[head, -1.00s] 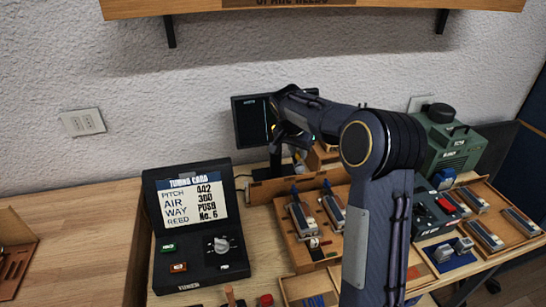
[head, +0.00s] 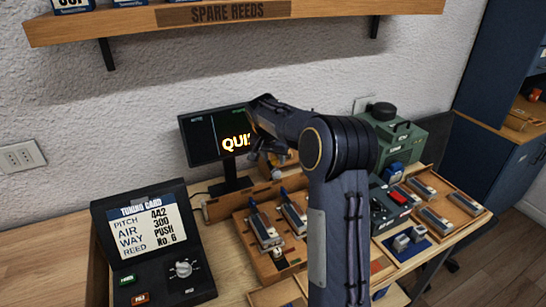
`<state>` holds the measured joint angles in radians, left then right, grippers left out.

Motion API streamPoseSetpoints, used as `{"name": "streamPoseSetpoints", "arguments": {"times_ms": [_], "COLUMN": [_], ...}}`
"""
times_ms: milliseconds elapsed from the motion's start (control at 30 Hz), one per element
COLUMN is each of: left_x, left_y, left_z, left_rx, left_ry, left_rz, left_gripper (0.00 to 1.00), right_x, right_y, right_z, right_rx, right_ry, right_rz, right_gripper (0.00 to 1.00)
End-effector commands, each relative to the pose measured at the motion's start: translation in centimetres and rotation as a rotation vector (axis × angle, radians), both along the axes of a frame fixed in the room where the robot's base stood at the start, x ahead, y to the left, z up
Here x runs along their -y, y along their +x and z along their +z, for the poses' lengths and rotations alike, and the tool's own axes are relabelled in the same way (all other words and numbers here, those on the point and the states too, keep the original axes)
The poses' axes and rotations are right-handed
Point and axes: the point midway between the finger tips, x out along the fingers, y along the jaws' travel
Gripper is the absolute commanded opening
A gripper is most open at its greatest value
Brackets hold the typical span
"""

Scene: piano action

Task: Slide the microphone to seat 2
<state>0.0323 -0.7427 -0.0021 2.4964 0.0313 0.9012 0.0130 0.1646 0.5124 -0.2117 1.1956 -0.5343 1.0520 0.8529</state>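My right arm rises through the middle of the head view and bends left. Its gripper (head: 264,150) is in front of the monitor's right side, above the back of the bench. The fingers are dark and partly hidden, so I cannot tell whether they are open or shut. I cannot make out the microphone or seat 2; the arm and gripper hide part of the back of the bench. The monitor (head: 203,140) shows yellow letters starting "QUI", the rest covered by my gripper. My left gripper is not in view.
A tuning-card case (head: 150,225) stands at left front. A wooden tray (head: 246,238) with reed blocks lies in the middle. A green machine (head: 397,138), a dark box with a red switch (head: 392,207) and a reed tray (head: 462,222) are on the right. A shelf (head: 120,25) hangs above.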

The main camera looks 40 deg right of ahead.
Motion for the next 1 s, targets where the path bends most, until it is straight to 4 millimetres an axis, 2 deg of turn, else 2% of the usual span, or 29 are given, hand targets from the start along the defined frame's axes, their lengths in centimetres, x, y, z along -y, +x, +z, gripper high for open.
{"name": "streamPoseSetpoints", "arguments": {"times_ms": [367,733,833,1000], "left_x": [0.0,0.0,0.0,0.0], "left_y": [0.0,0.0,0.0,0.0], "left_z": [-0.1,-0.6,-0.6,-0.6], "left_rx": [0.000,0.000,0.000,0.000], "left_ry": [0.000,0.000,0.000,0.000], "left_rz": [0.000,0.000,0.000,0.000], "left_gripper": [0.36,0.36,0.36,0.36], "right_x": [-0.2,-2.2,-2.4,-2.6], "right_y": [0.0,-1.1,-1.3,-1.5], "right_z": [0.5,5.8,6.8,7.2], "right_rx": [0.002,0.003,0.002,0.000], "right_ry": [-0.001,-0.001,-0.001,0.000], "right_rz": [0.002,0.002,0.002,0.001], "right_gripper": [0.43,0.43,0.43,0.43]}}
